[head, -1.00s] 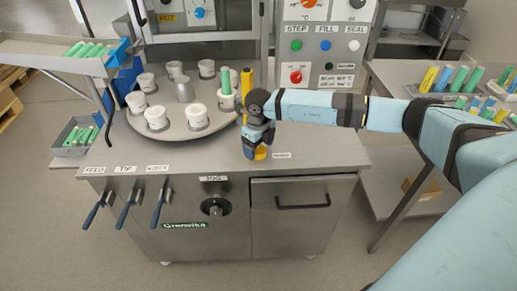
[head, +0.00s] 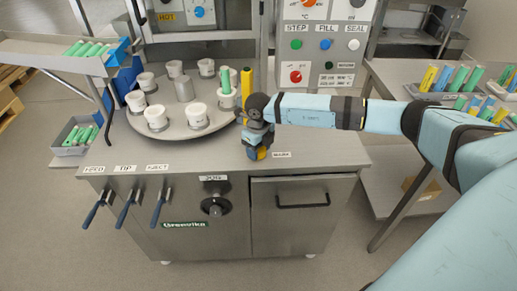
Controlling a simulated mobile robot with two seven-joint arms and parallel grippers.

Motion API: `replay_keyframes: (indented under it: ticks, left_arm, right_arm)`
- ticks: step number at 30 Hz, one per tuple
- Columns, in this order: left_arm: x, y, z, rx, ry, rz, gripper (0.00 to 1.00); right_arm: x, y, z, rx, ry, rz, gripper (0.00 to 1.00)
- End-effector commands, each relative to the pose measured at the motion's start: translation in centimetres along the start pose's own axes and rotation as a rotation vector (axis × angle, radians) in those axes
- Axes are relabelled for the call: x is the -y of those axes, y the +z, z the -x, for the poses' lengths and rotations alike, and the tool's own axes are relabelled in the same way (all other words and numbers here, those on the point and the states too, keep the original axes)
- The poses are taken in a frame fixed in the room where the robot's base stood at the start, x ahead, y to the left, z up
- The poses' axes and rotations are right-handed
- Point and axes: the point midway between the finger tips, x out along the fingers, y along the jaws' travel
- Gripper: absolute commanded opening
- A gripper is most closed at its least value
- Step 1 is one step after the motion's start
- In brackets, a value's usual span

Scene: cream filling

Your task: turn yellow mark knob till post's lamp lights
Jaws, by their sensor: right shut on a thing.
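My right gripper (head: 255,147) points down at the front right of the steel worktop, beside a small label plate. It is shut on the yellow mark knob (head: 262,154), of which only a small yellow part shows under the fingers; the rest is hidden. A yellow post (head: 246,84) stands upright behind my wrist, at the right edge of the turntable; its lower end is hidden. I cannot make out a lit lamp on it. My left gripper is not in view.
The round turntable (head: 183,129) carries several white cups; a green tube (head: 225,80) stands in one. A control panel (head: 322,45) rises behind. Three levers (head: 126,207) and a black dial (head: 214,207) are on the cabinet front. The worktop's right side is clear.

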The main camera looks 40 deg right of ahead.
Motion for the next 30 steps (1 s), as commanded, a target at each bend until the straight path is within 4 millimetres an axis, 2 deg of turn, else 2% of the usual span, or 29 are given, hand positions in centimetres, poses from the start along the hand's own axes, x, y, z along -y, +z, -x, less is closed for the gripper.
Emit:
replay_keyframes:
  ticks: [8,24,30]
  left_arm:
    - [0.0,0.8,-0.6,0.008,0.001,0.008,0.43]
    - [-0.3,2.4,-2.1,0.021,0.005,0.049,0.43]
    - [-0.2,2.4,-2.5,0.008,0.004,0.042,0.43]
  right_arm:
    - [0.0,0.1,-0.2,0.002,-0.001,0.144,0.29]
    - [0.0,0.1,-0.2,0.003,-0.002,0.643,0.29]
    - [0.0,0.1,-0.2,0.002,-0.001,0.813,0.29]
